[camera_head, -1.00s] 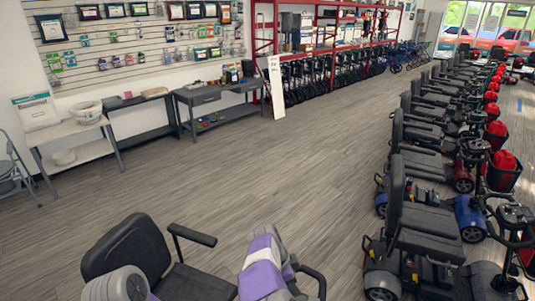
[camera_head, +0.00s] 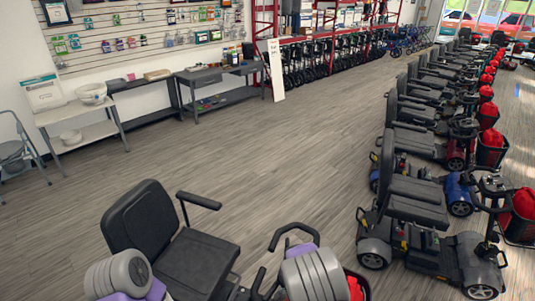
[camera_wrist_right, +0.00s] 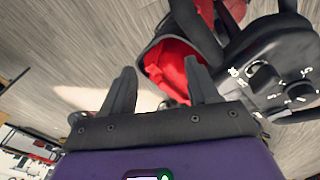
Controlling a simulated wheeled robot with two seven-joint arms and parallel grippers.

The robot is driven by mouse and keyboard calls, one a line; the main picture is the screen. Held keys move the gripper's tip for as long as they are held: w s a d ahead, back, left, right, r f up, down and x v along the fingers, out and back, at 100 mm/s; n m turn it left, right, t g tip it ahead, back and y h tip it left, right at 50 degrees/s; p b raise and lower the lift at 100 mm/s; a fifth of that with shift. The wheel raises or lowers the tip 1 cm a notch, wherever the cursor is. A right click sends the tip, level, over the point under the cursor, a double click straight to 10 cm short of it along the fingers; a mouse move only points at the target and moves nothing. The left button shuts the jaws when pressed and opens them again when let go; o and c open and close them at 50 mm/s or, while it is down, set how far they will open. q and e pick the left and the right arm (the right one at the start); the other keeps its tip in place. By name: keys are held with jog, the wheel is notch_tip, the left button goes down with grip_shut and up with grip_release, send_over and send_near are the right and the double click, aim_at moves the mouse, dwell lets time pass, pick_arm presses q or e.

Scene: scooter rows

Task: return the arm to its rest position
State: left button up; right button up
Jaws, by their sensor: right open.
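My right arm (camera_head: 310,272) shows as a grey joint with a bit of purple at the bottom of the head view, in front of a scooter's handlebar. My right gripper (camera_wrist_right: 160,84) shows in the right wrist view, its two dark fingers apart with nothing held between them. Beyond the fingers are a red-lined basket (camera_wrist_right: 172,68) and a black scooter control panel (camera_wrist_right: 268,80) with dials. My left arm (camera_head: 122,274) shows as grey and purple links at the lower left of the head view. My left gripper is out of view.
A black scooter seat (camera_head: 146,225) stands close in front, beside my left arm. A row of scooters (camera_head: 415,200) with red baskets runs along the right. A white table (camera_head: 60,117) and a grey bench (camera_head: 208,77) line the wall. The floor between is clear.

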jog(key=s+d+f+n+y, duration=0.1)
jog(key=s+f+n+y, duration=0.25)
jog(key=s+f, duration=0.6)
jog(key=s+a+n+t+y, duration=0.1)
jog(key=s+a+n+y, duration=0.3)
jog(key=s, duration=0.5)
notch_tip(320, 180, down, 12)
jog(key=a+n+b, duration=0.1)
jog(key=b, duration=1.2)
jog(key=shift+s+h, duration=0.25)
jog(key=shift+h, duration=0.2)
jog(key=shift+r+n, duration=0.1)
jog(key=shift+n, duration=0.15)
